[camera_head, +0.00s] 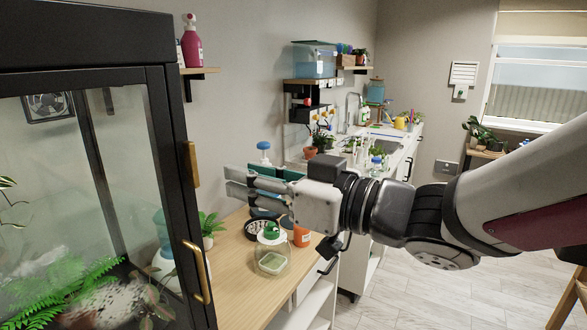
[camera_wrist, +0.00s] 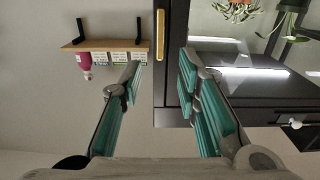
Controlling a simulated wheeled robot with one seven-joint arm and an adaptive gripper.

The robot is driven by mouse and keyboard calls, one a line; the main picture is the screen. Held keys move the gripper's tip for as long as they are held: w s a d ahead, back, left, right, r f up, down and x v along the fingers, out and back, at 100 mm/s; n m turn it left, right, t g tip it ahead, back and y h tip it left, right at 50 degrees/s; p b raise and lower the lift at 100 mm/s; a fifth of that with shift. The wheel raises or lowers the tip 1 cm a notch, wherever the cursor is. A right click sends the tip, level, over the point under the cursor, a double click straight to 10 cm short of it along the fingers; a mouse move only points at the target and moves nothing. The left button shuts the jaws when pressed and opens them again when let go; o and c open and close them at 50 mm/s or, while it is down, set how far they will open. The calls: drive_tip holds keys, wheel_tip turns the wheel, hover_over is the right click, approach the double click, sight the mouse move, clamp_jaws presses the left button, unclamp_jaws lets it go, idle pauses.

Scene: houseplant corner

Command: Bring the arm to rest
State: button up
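My gripper (camera_head: 257,184) is at the end of my arm, which reaches in from the right in the head view. It is held above the wooden counter and points left toward the glass cabinet. In the wrist view the gripper (camera_wrist: 160,95) shows its two teal-padded fingers well apart, with nothing between them. Beyond the fingers are the wall and the dark edge of the glass cabinet (camera_wrist: 172,60). The gripper touches nothing that I can see.
The black-framed glass cabinet (camera_head: 160,100) with brass handles stands close at left. Below my gripper, a wooden counter (camera_head: 235,290) carries a glass jar (camera_head: 272,255), an orange container (camera_head: 302,236) and a small plant (camera_head: 210,226). A wall shelf (camera_head: 200,71) holds a pink bottle (camera_head: 191,45).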

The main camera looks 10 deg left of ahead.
drive_tip(key=shift+s+d, duration=0.2)
drive_tip(key=shift+d, duration=0.2)
drive_tip(key=w+d+m+t+h, duration=0.5)
drive_tip(key=w+d+t+h, duration=0.15)
drive_tip(key=d, duration=0.45)
drive_tip(key=s+d+f+m+g+h, duration=0.1)
drive_tip(key=s+d+f+m+h, duration=0.15)
drive_tip(key=d+h, duration=0.4)
drive_tip(key=s+d+f+m+g+h, duration=0.1)
drive_tip(key=d+f+m+h, duration=0.2)
drive_tip(key=d, duration=0.6)
drive_tip(key=s+d+f+m+g, duration=0.1)
drive_tip(key=s+f+g, duration=0.2)
drive_tip(key=s, duration=0.6)
drive_tip(key=s+d+f+m+g, duration=0.2)
drive_tip(key=s+f+g, duration=0.2)
drive_tip(key=s, duration=0.5)
drive_tip(key=shift+s+d+h, duration=0.3)
